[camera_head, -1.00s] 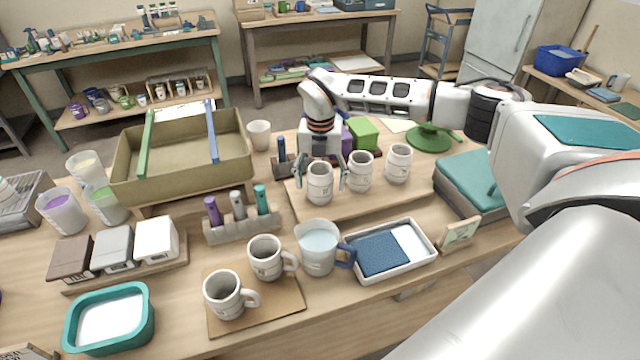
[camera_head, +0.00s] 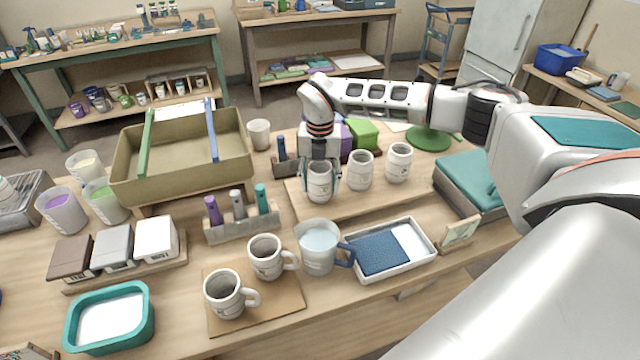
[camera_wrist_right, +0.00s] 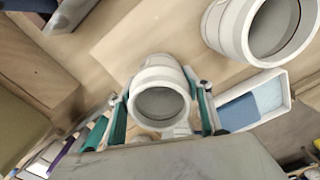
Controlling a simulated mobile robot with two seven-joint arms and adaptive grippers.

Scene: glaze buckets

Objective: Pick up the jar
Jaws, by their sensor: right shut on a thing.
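Three white jars stand on a wooden board (camera_head: 412,200). The left jar (camera_head: 319,187) is between the fingers of my right gripper (camera_head: 321,184), which is shut on its sides. The middle jar (camera_head: 360,170) and the right jar (camera_head: 398,162) stand apart to its right. In the right wrist view the held jar (camera_wrist_right: 160,98) shows its round open mouth between the teal-padded fingers of the gripper (camera_wrist_right: 163,112). Another jar (camera_wrist_right: 240,35) shows at the upper right there. The held jar looks upright, at board level. My left gripper is not in view.
Mugs (camera_head: 268,258), a pitcher (camera_head: 318,247) and a white tray with a blue pad (camera_head: 390,275) stand in front of the board. A large olive bin (camera_head: 185,180) is to the left. A tool holder (camera_head: 285,166) and a green block (camera_head: 363,134) are close behind the gripper.

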